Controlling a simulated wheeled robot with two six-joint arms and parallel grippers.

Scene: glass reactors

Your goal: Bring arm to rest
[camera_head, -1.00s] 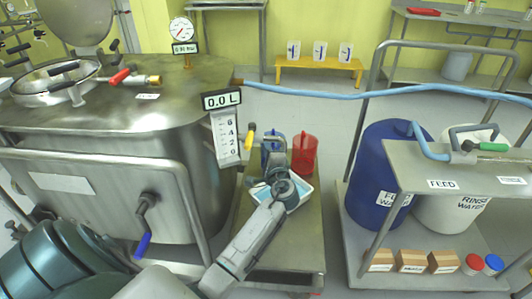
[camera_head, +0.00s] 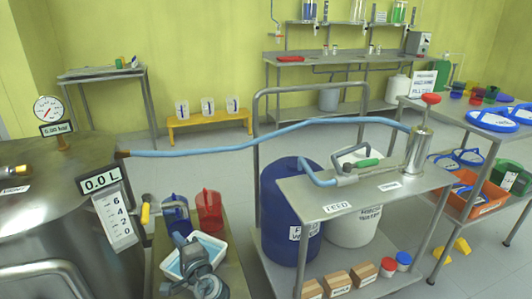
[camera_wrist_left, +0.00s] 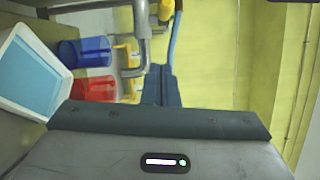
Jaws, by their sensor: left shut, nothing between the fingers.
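My left gripper (camera_head: 179,240) is at the lower left of the head view, over the side of a white tray with blue inside (camera_head: 208,246). Its fingers (camera_wrist_left: 161,86) are together in the left wrist view, with nothing between them. A blue jug (camera_head: 174,212) and a red jug (camera_head: 209,211) stand just beyond it in the head view. In the wrist view, the tray (camera_wrist_left: 30,72), the blue jug (camera_wrist_left: 95,50) and the red jug (camera_wrist_left: 95,89) lie to the left of the fingers. My right gripper is not in view.
The steel reactor (camera_head: 50,200) stands at left, with a yellow-handled valve (camera_head: 145,212) near the jugs. A blue hose (camera_head: 250,142) runs from it to the cart (camera_head: 370,190) at right. Boxes (camera_head: 337,283) sit on the cart's lower shelf. Bare floor shows behind.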

